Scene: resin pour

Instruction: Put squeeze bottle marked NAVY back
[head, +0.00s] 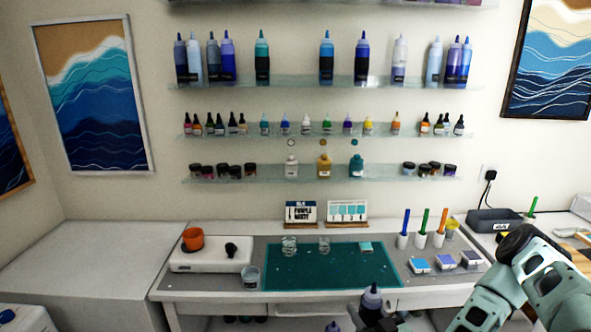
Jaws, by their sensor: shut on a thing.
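A squeeze bottle (371,301) with a dark tip stands upright at the bottom of the head view, in front of the worktable's front edge. My gripper (384,321) is shut on it, low in the picture and partly cut off. The bottle's lower part is hidden and I cannot read a marking on it. Similar squeeze bottles, blue, pale and teal, stand on the upper glass shelf (295,84). That shelf has gaps on both sides of the teal bottle (262,60) and between bottles farther right.
The worktable holds a teal cutting mat (330,280), clear cups, a white scale (205,262) with an orange cup, and upright markers. Lower shelves (320,178) carry small bottles and jars. Another bottle tip (332,326) shows at the bottom edge.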

